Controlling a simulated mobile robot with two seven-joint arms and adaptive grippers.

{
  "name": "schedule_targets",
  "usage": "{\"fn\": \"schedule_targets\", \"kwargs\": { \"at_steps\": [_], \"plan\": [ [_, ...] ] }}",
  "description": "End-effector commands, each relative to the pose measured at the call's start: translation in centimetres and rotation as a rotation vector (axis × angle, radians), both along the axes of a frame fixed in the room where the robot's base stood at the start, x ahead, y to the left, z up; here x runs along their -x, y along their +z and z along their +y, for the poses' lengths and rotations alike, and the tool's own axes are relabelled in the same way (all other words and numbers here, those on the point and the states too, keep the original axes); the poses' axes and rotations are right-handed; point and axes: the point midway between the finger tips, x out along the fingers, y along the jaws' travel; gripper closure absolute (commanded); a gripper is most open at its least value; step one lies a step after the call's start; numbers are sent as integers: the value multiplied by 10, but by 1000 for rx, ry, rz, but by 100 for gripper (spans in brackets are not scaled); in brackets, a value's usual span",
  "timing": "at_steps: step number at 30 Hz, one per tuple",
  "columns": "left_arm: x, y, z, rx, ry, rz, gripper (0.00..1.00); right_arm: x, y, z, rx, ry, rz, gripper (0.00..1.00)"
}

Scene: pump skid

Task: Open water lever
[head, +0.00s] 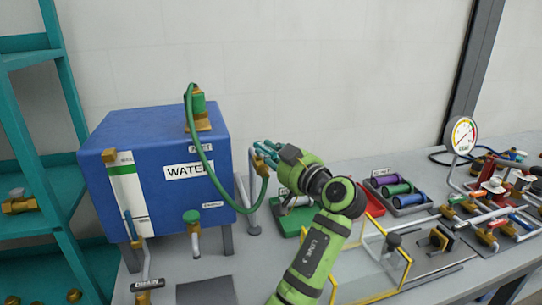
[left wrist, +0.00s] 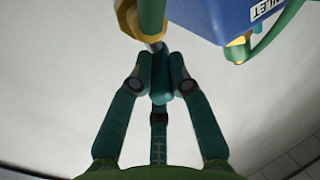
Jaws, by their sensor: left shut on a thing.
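The blue tank (head: 170,195) labelled WATER stands on the bench at the left. A green hose (head: 205,150) runs from its top fitting to a brass fitting (head: 263,170) right of the tank. My left gripper (head: 262,152) is at this brass fitting. In the left wrist view, my left gripper (left wrist: 160,82) is shut on a teal-sleeved lever (left wrist: 161,85). A short grey stem joins it to a brass body (left wrist: 140,18). The fingers hide much of the lever, and its exact angle is hard to tell. My right gripper is not in view.
A green-topped valve (head: 191,217) and a blue-handled pipe (head: 130,228) are on the tank's front. A tray of coloured cylinders (head: 400,190), a gauge (head: 461,136) and pipework (head: 490,220) lie to the right. A teal shelf (head: 35,140) stands at far left.

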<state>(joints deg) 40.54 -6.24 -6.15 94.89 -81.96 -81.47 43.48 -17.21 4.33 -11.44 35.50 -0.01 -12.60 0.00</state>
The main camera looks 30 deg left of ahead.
Motion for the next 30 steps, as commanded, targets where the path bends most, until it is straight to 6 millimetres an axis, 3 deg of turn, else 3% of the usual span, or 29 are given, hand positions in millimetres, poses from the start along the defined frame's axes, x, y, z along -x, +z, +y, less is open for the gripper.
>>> {"fn": "schedule_targets", "kwargs": {
  "at_steps": [5, 12, 25, 26, 27, 30],
  "plan": [
    [7, -6, 3, 5, -142, 0, 100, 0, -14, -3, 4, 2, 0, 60],
    [13, -3, 7, 6, -323, 5, 100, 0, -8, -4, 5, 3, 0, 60],
    [14, -4, 8, 3, -366, 5, 100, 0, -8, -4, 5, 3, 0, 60],
    [14, -4, 8, 3, -366, 5, 73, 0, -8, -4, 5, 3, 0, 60],
    [13, -4, 8, 3, -366, 5, 58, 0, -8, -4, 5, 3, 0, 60],
    [13, -3, 7, 2, -366, 3, 58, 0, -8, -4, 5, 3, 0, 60]
  ]
}}
